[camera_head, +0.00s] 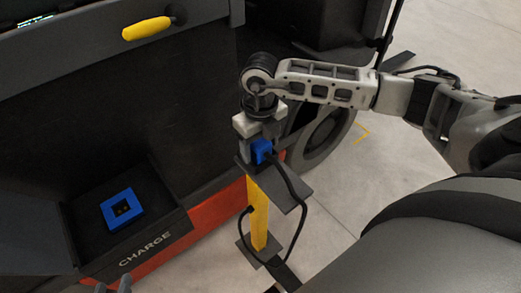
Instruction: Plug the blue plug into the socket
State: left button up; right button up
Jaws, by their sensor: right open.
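The blue plug (262,151) sits at the top of a yellow post (257,212), with a black cable hanging from it. My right gripper (258,130) is above and just behind the plug, pointing down, its jaws open. I cannot tell whether a finger touches the plug. The socket (122,208) has a blue square frame around a dark centre and lies in an open black bay marked CHARGE, left of the post. Only grey tips of my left gripper (113,285) show at the bottom edge, below the bay; their opening is unclear.
A dark vehicle body with a red-orange lower strip (220,206) and a wheel (324,138) stands behind the post. A yellow handle (147,28) is at the upper left. The cable (305,217) loops beside the post. Pale floor is open to the right.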

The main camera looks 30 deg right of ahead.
aim_at(259, 142)
jog(key=c, duration=1)
jog(key=shift+r, duration=0.1)
jog(key=shift+r, duration=0.6)
jog(key=shift+a+r, duration=0.2)
jog(key=shift+r, duration=1.05)
jog(key=s+a+r, duration=0.6)
jog(key=a+r, duration=0.3)
jog(key=a, duration=0.3)
jog(key=shift+s+r+p, duration=0.15)
jog(key=shift+s+p, duration=0.15)
jog(key=shift+p, duration=0.15)
